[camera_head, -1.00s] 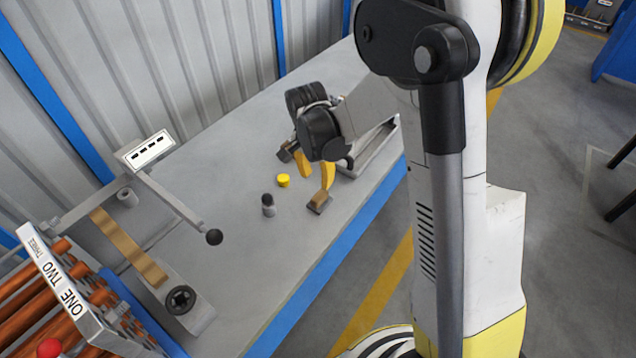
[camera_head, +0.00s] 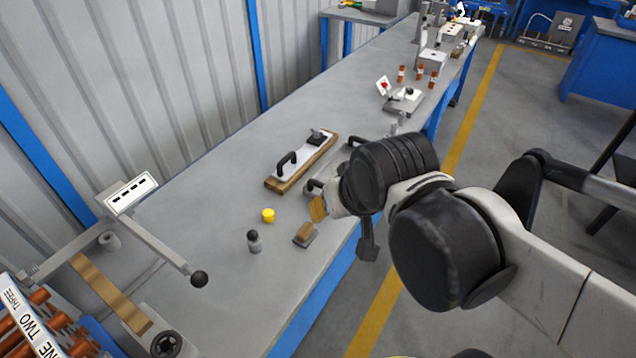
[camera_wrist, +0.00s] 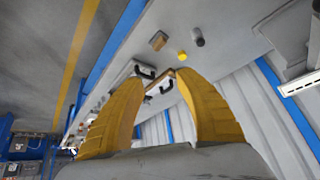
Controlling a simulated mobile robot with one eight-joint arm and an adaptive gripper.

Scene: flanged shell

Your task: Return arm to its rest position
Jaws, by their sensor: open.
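My gripper (camera_head: 343,228) is open and empty, held above the front edge of the bench and tilted downward. In the wrist view its two yellow fingers (camera_wrist: 158,82) stand wide apart with nothing between them touching. My arm reaches in from the right and hides part of the bench edge. No flanged shell can be made out for certain. A small brown-topped block (camera_head: 305,234) lies on the bench just left of the gripper, apart from it.
A yellow cap (camera_head: 268,215) and a grey cylinder with a dark top (camera_head: 254,241) stand near the block. A lever fixture (camera_head: 145,235) and copper rollers (camera_head: 30,325) are at left.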

